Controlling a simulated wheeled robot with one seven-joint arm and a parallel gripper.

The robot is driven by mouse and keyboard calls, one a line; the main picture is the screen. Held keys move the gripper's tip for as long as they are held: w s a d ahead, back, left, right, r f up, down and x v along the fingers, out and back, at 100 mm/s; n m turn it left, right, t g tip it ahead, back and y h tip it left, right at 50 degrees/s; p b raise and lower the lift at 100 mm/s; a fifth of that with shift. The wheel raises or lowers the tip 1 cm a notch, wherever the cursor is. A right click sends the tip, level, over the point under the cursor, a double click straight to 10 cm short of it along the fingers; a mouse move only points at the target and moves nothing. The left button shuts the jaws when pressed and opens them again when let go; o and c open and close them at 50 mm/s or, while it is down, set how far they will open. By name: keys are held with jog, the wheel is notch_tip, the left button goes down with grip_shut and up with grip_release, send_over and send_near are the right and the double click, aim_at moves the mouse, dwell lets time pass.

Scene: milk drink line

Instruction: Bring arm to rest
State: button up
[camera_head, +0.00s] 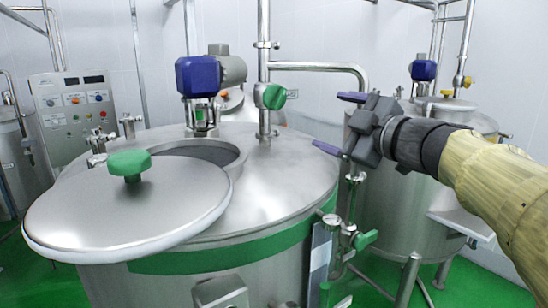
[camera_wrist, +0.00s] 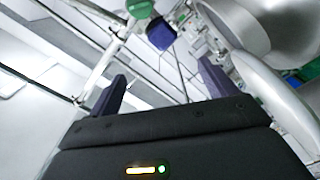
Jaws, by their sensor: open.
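My gripper (camera_head: 340,123) is at the right of the head view, at the end of my arm in its yellowish cover. Its two dark fingers are apart, with nothing between them. They point left, toward the steel tank (camera_head: 275,185), and appear at about the height of the tank's top. In the wrist view the two fingers of my gripper (camera_wrist: 160,95) stand apart at left and right of the dark palm. I cannot tell the exact gap between the fingers and the tank.
The tank's round lid (camera_head: 185,205) with a green knob (camera_head: 129,163) sits aside from the partly uncovered opening (camera_head: 205,152). A blue motor (camera_head: 198,76) and a pipe with a green valve handle (camera_head: 273,97) rise behind. A second tank (camera_head: 405,215) stands behind my arm; a control panel (camera_head: 75,110) is left.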

jog(key=w+d+f+m+g+h+b, duration=0.1)
jog(key=d+f+m+h, duration=0.2)
jog(key=f, duration=0.6)
jog(key=d+f+m+h+b, duration=0.1)
jog(key=f+m+h, duration=0.4)
jog(key=f, duration=0.4)
jog(key=w+d+f+m+g+h+b, duration=0.1)
jog(key=d+f+m+h, duration=0.15)
jog(key=f+m, duration=0.45)
jog(key=s+a+f+m+g+b, duration=0.1)
jog(key=s+f+g, duration=0.4)
jog(key=s+f, duration=0.4)
jog(key=s+a+f+m+g+b, duration=0.1)
jog(key=s+f+g, duration=0.4)
jog(key=s+f, duration=0.5)
notch_tip(320, 180, down, 6)
jog(key=shift+s+a+f+m, duration=0.1)
jog(key=shift+s+a+m, duration=0.15)
jog(key=shift+a+m, duration=0.25)
jog(key=shift+w+y, duration=0.2)
jog(key=shift+y, duration=0.05)
jog(key=shift+s+d, duration=0.15)
jog(key=shift+s, duration=0.05)
jog(key=shift+c, duration=0.4)
